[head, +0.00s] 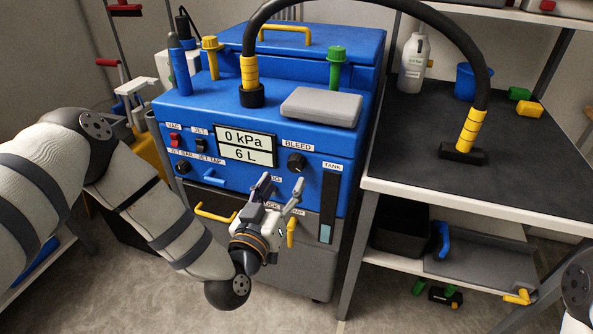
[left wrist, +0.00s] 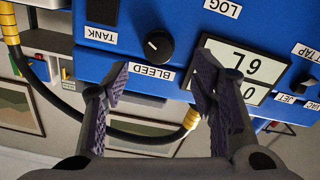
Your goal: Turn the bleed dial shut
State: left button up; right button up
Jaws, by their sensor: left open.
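The bleed dial (head: 296,163) is a round black knob on the front of the blue machine, right of the display and under the BLEED label. In the left wrist view the dial (left wrist: 158,47) appears upside down, with a short white mark on its face. My left gripper (head: 283,185) is open and empty, just below and in front of the dial. In the left wrist view its fingers (left wrist: 160,82) stand apart to either side of the dial, without visible contact. My right gripper is out of view.
A black hose (head: 370,5) arches from the machine (head: 330,140) to the dark-topped bench (head: 415,130) at right. Red and black switches sit left of the display. A yellow handle (head: 215,212) juts out below.

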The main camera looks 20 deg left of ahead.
aim_at(294, 167)
pick_arm(q)
jog(key=w, duration=0.6)
jog(key=shift+w+d+f+b, duration=0.1)
jog(key=shift+w+d+b, duration=0.1)
jog(key=shift+b, duration=0.1)
jog(key=c, duration=1.1)
jog(key=shift+c, duration=0.2)
